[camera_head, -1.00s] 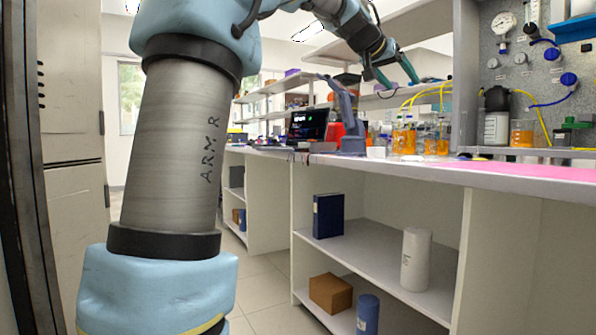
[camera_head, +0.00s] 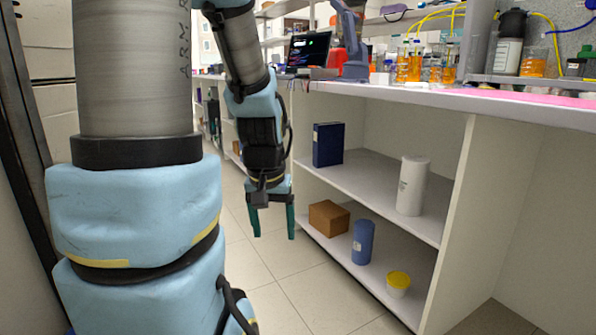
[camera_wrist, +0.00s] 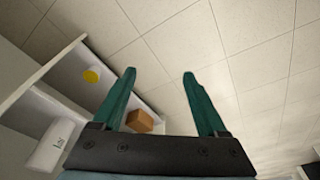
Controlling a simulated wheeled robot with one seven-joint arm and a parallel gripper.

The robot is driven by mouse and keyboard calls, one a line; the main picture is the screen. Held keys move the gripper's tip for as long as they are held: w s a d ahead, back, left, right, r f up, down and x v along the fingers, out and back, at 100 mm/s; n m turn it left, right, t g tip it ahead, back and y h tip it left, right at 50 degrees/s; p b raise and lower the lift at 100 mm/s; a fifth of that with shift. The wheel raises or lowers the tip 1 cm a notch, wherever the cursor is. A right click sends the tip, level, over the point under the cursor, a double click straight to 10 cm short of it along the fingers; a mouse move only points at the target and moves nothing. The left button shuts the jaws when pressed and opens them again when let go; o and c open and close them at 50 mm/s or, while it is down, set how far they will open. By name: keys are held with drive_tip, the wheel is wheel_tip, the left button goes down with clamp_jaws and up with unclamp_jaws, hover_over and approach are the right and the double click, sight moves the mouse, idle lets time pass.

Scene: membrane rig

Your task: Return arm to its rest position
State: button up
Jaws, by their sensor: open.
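My gripper (camera_head: 273,236) hangs down in the head view, in front of the bench shelves and over the tiled floor. Its two green fingers are apart with nothing between them. The wrist view also shows the gripper (camera_wrist: 160,78) open and empty, with floor tiles beyond the fingertips. My arm is folded downward beside my column, left of the bench.
The bench (camera_head: 430,95) holds flasks with orange liquid (camera_head: 408,65) and a laptop (camera_head: 308,48). Its shelves hold a blue binder (camera_head: 327,144), a white cylinder (camera_head: 412,185), a cardboard box (camera_head: 328,217), a blue cylinder (camera_head: 362,241) and a yellow-lidded tub (camera_head: 398,283). Floor (camera_head: 285,268) is clear.

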drive_tip(key=s+a+f, duration=0.1)
drive_tip(key=s+f, duration=0.1)
drive_tip(key=s, duration=0.1)
wheel_tip(320, 180, up, 32)
drive_tip(key=p, duration=3.1)
drive_tip(key=shift+s+a+f+g, duration=0.2)
drive_tip(key=shift+s+a+g, duration=0.1)
